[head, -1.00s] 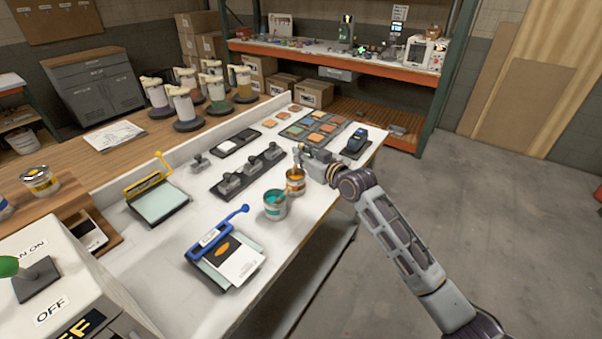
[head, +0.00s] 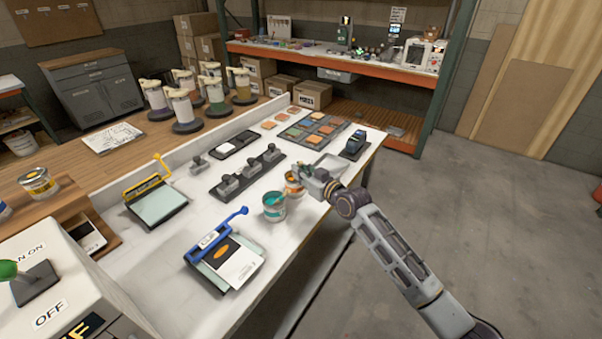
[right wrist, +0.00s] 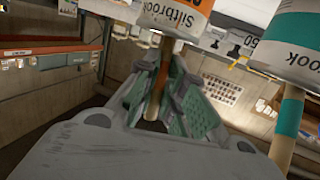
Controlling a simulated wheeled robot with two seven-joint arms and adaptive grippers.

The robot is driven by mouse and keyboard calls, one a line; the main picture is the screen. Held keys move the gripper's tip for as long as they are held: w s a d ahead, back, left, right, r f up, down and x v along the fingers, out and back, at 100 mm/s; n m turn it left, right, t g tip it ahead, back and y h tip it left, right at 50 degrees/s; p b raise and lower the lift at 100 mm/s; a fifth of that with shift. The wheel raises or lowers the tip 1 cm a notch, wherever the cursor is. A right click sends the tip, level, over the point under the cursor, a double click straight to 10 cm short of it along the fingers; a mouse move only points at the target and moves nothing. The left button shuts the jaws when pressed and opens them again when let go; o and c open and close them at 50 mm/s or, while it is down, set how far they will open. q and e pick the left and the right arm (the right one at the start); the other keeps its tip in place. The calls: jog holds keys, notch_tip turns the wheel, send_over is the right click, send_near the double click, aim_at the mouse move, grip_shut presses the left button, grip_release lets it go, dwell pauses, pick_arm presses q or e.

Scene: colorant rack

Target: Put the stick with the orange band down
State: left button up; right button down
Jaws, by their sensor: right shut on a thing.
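My right gripper (head: 304,176) is at the orange paint can (head: 293,188) near the table's front edge. In the right wrist view, the gripper (right wrist: 160,95) is shut on a wooden stick (right wrist: 157,85). Its upper end in that picture meets the orange-labelled can (right wrist: 175,18); I cannot tell how deep it sits in the can. The orange band is hard to make out, partly hidden by the fingers. A second stick, with a teal band (right wrist: 289,115), stands in the teal can (right wrist: 292,40) beside it. My left gripper is out of view.
The teal can (head: 274,206) is close beside the orange one. A black rack with several grey holders (head: 246,172) lies behind. A blue-handled board (head: 225,258) is in front, color swatches (head: 314,127) and a dark device (head: 355,144) farther back. White table (head: 175,235) shows between them.

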jog(key=shift+f, duration=0.25)
jog(key=shift+f, duration=0.1)
jog(key=c, duration=1.5)
grip_release()
jog(key=shift+r, duration=0.2)
jog(key=v, duration=1.2)
jog(key=shift+b, duration=0.4)
